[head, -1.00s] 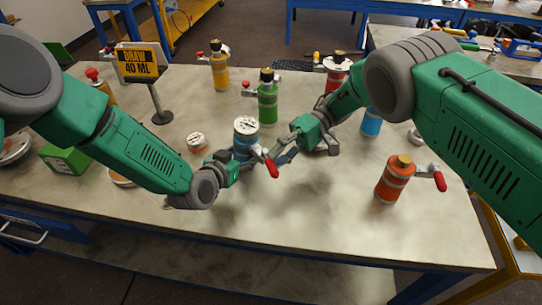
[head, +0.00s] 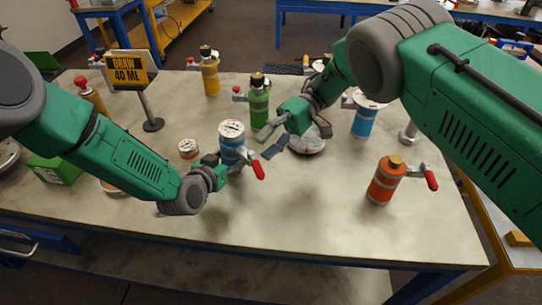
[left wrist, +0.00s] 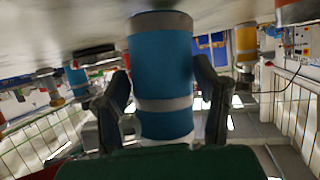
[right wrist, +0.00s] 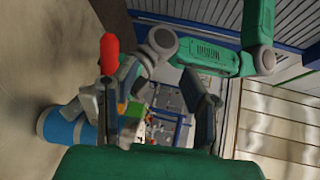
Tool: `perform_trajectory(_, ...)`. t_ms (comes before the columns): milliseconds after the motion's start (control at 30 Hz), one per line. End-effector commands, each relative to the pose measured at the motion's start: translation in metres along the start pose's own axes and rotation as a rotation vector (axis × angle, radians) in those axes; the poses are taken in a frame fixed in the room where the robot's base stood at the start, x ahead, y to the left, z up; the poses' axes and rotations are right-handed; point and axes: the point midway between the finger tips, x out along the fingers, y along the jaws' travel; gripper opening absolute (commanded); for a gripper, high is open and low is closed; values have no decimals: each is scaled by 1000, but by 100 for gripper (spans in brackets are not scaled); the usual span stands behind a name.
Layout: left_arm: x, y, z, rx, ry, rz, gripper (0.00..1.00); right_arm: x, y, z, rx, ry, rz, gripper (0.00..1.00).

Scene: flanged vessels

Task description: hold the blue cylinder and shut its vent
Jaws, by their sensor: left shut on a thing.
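The blue cylinder (head: 231,146) has a white top with dark marks and pale bands. It stands near the table's middle, and its blue body (left wrist: 162,65) fills the centre of the left wrist view. My left gripper (head: 228,164) is shut on it, a finger on each side. Its vent lever has a red handle (head: 258,168) pointing to the front right. The red handle (right wrist: 109,52) also shows in the right wrist view, near one finger. My right gripper (head: 269,144) is open and empty, just behind and right of the handle, apparently apart from it.
A green cylinder (head: 259,108) stands behind my right gripper. An orange cylinder (head: 385,182) and another blue one (head: 364,120) stand to the right. A small round tin (head: 188,149) and a sign (head: 131,69) are to the left. The front middle of the table is clear.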

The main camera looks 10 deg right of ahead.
Motion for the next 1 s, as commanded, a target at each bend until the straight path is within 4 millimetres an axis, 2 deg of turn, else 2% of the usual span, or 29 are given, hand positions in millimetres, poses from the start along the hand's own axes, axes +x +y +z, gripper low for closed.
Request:
perform_trajectory(100,0,-2,-2,-2,5,-2,3,-1,-22,-1,2,-2,4,38)
perform_trajectory(233,1,-1,-2,1,4,-2,3,-5,-36,0,2,-4,1,38)
perform_trajectory(600,2,2,-3,5,2,-2,3,-9,-41,3,1,-2,-2,38)
perform_trajectory(667,2,2,-3,3,3,-2,3,-8,-42,2,0,-2,-1,17)
perform_trajectory(700,2,1,-2,3,3,-2,3,-8,-42,2,-7,1,0,3)
perform_trajectory(733,2,1,-2,3,3,-2,3,-8,-42,2,-17,4,0,0)
perform_trajectory(867,1,-1,-2,0,4,-2,3,-10,-41,1,-117,41,12,0)
perform_trajectory(1000,0,-1,-2,0,4,-2,3,-17,-38,3,-336,113,49,0)
